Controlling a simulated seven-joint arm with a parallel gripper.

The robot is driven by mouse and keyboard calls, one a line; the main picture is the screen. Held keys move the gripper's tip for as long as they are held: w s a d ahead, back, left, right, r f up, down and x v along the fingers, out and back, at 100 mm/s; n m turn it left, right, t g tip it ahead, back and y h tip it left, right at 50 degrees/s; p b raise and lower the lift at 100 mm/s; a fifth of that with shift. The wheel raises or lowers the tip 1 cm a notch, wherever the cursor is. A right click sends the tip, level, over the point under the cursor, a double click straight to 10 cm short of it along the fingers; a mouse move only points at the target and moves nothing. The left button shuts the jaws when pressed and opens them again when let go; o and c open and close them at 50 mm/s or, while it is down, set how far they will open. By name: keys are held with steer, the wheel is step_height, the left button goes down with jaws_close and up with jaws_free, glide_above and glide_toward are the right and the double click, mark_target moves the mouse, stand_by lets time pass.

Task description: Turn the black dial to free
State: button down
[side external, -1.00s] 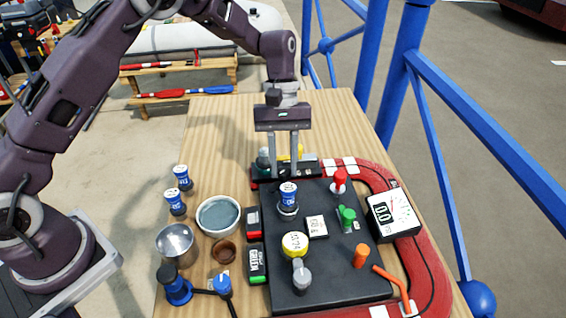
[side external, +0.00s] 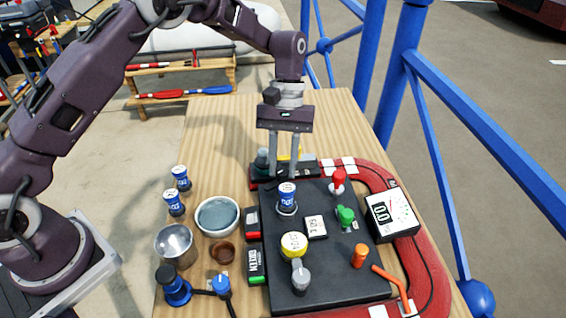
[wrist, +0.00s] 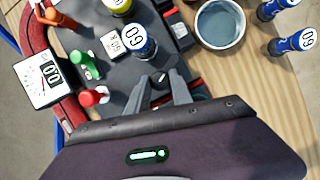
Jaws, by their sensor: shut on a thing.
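The black dial (wrist: 160,82) sits at the far end of the dark panel (side external: 330,280). It shows between the fingertips of my gripper (wrist: 158,88) in the wrist view. My gripper is shut on it, with the fingers pointing down. In the side view my gripper (side external: 283,174) stands at the panel's far left edge and the dial is mostly hidden by the fingers. I cannot read any dial marking or which position it points to.
A blue knob marked 60 (side external: 287,198) stands close in front of my gripper. Red (side external: 338,182), green (side external: 345,216), yellow (side external: 294,245) and orange (side external: 360,256) controls share the panel. A gauge (side external: 392,216) is at right, a bowl (side external: 217,216) at left. Blue railings rise at right.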

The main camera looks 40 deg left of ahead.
steer(key=c, duration=1.1)
jaws_free()
steer(key=shift+c, duration=0.2)
steer(key=shift+r, duration=0.1)
step_height(320, 180, up, 13)
steer(key=a+t, duration=0.1)
steer(key=a, duration=0.2)
steer(key=s+a+r+m+t, duration=0.2)
steer(key=s+a+r+t, duration=0.1)
steer(key=s+r, duration=0.5)
steer(key=s+a+m+t+y, duration=0.1)
steer(key=s+a+m+t, duration=0.1)
steer(key=s, duration=0.7)
steer(key=s+a+f+m+t+y, duration=0.1)
steer(key=s+a+t, duration=0.1)
steer(key=s, duration=0.7)
steer(key=shift+s+f+m+t, duration=0.25)
steer(key=shift+m+t, duration=0.15)
steer(key=shift+t, duration=0.3)
